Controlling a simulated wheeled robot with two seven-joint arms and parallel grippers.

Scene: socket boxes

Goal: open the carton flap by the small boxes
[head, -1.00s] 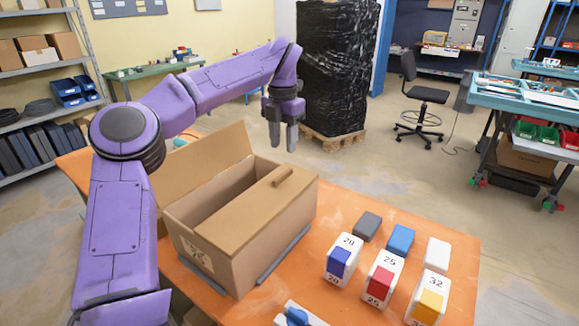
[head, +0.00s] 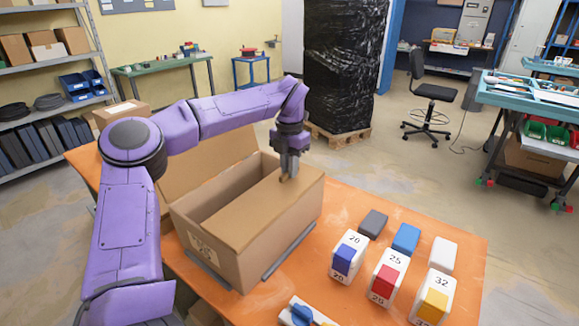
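The cardboard carton (head: 245,262) stands on the orange table. Its flap on the side of the small boxes (head: 255,212) lies flat over the right part of the opening. The opposite flap (head: 207,160) stands raised, partly behind my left arm. My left gripper (head: 288,174) points down at the flap's small handle, its fingertips at the handle and hiding most of it. I cannot tell whether the fingers are closed on it. The small boxes stand right of the carton: blue-marked (head: 345,258), red-marked (head: 387,278) and yellow-marked (head: 433,298). My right gripper is out of view.
Grey (head: 373,223), blue (head: 406,238) and white (head: 442,254) blocks sit behind the small boxes. A blue-and-white object (head: 303,315) lies at the front edge of the view. Dark strips (head: 286,254) flank the carton's base. Bare orange table (head: 335,205) lies right of the carton.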

